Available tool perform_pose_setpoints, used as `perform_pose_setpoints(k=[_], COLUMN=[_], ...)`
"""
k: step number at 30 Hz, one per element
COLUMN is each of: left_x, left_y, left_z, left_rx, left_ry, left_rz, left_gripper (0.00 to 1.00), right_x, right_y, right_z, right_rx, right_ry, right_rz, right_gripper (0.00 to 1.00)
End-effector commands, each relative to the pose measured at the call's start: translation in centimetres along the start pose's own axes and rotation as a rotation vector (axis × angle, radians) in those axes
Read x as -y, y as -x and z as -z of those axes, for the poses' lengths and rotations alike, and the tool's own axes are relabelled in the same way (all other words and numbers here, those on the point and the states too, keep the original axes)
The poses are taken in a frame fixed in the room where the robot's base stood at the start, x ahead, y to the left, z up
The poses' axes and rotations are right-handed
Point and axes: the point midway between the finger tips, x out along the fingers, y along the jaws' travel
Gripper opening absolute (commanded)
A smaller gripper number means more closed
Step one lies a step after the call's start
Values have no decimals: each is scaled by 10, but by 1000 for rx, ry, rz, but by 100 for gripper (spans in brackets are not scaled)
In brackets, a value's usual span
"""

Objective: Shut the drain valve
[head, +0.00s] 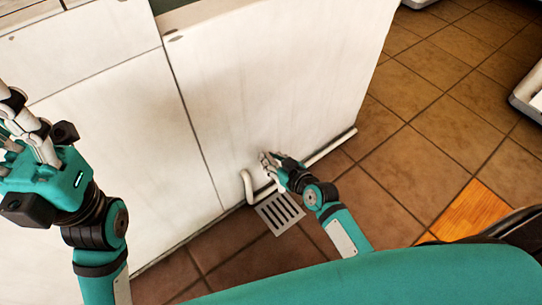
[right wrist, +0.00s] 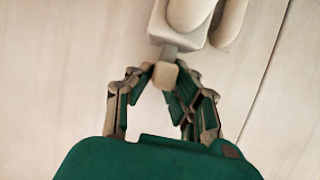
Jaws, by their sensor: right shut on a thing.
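The drain valve shows in the right wrist view as a pale block (right wrist: 178,32) on rounded pipework, with a short grey lever (right wrist: 168,52) ending in a beige tip (right wrist: 164,76). My right gripper (right wrist: 164,84) is shut on the lever's tip, with a finger on either side. In the head view my right gripper (head: 268,159) is low against the white cabinet front and hides the valve. My left gripper (head: 22,118) is raised at the far left, away from the valve; its finger opening is unclear.
A white pipe (head: 247,187) bends down the white cabinet (head: 120,130) beside a floor drain grate (head: 279,213). Another pipe (head: 330,146) runs along the cabinet's base. The tiled floor (head: 415,150) to the right is mostly clear, with white objects (head: 530,92) at the right edge.

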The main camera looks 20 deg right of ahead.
Motion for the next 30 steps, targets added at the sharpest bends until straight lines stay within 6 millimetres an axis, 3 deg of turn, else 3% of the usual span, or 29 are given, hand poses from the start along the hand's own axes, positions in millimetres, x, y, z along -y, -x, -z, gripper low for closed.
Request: perform_pose_setpoints(k=[2, 3, 8, 19, 30], left_x=[0, 0, 0, 0, 0], left_y=[0, 0, 0, -1, -1], left_z=[0, 0, 0, 1, 0], left_rx=[0, 0, 1, -4, -2], left_ry=[0, 0, 0, 0, 0], left_rz=[0, 0, 0, 0, 0], left_gripper=[40, 40, 40, 40, 40], right_x=[-2, -2, -1, -1, -1], right_y=[0, 0, 0, 8, 82], right_z=[0, 0, 0, 0, -2], right_rx=[-1, -1, 0, 0, 3], right_ry=[-1, -1, -1, 0, 2], right_rz=[-2, -2, -1, 0, 0], right_gripper=[0, 20, 39, 39, 39])
